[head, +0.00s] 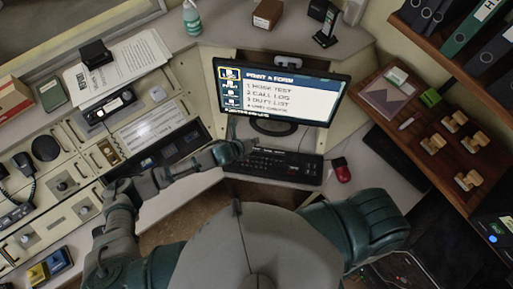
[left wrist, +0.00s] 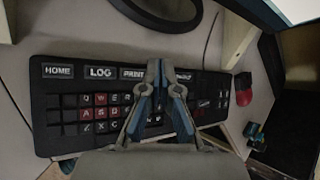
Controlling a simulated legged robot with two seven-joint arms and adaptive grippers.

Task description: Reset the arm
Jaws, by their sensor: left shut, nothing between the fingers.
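My left gripper (head: 240,148) reaches in from the left over the upper left part of the black keyboard (head: 285,168). In the left wrist view its fingers (left wrist: 158,68) are shut with nothing between them, beside the PRINT key (left wrist: 132,73) and in front of part of the key row. I cannot tell whether the tips touch a key. The HOME key (left wrist: 57,71) and LOG key (left wrist: 100,72) are uncovered. The monitor (head: 275,92) shows "PRINT A FORM" with a numbered list. My right gripper is out of view.
A red mouse (head: 341,170) lies right of the keyboard. A console panel with a handset (head: 17,211) fills the left side. A wooden shelf (head: 415,150) with stamps stands at the right. A green bottle (head: 191,18) stands at the back.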

